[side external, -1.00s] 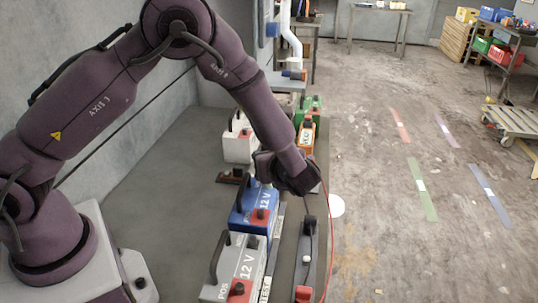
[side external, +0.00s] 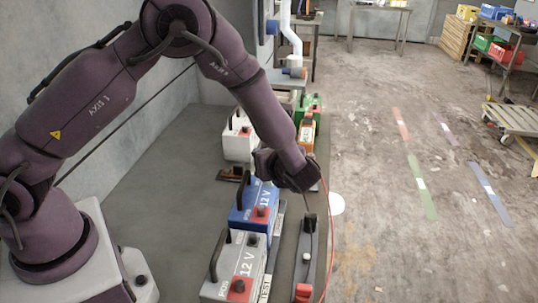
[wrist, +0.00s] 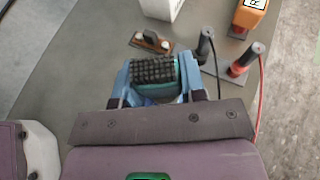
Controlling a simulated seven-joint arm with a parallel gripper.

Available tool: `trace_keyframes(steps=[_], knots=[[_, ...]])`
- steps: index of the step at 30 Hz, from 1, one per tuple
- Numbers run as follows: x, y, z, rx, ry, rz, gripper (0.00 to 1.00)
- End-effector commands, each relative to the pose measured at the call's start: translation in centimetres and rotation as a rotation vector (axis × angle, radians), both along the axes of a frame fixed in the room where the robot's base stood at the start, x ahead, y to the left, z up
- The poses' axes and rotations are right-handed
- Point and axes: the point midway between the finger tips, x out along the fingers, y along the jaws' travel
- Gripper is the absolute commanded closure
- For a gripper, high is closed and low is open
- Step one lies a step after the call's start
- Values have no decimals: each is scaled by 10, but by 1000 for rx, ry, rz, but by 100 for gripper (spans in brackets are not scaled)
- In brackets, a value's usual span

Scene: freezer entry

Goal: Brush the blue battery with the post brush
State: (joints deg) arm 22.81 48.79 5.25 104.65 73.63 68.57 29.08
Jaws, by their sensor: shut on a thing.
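The blue battery (side external: 247,208) stands upright on the bench in the side view, with a black handle, a red terminal cap and "12 V" on it. My gripper (wrist: 157,78) is shut on a teal brush with a dark bristle block (wrist: 153,69), which I take to be the post brush. Blue-grey parts flank the brush in the wrist view. In the side view my gripper (side external: 287,172) is just beyond the blue battery, over its far right end. The fingers and brush are hidden there, so I cannot tell whether bristles touch the battery.
A grey battery (side external: 235,265) stands nearer. White (side external: 238,143), orange (side external: 306,137) and green batteries stand farther along. A brown block (wrist: 150,42) lies near the white one. Black (wrist: 204,44) and red (wrist: 243,62) upright pieces stand right of the brush. The left bench is clear.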

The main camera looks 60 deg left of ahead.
Motion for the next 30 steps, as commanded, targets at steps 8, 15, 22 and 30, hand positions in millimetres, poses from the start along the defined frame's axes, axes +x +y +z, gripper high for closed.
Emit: trace_keyframes(steps=[8, 15, 22, 30], knots=[[0, 0, -1, 0, 0, -1, 91], [0, 0, -5, 0, 0, -1, 91], [0, -1, -10, 0, 1, -1, 91], [0, -1, -16, 1, 0, -1, 91]])
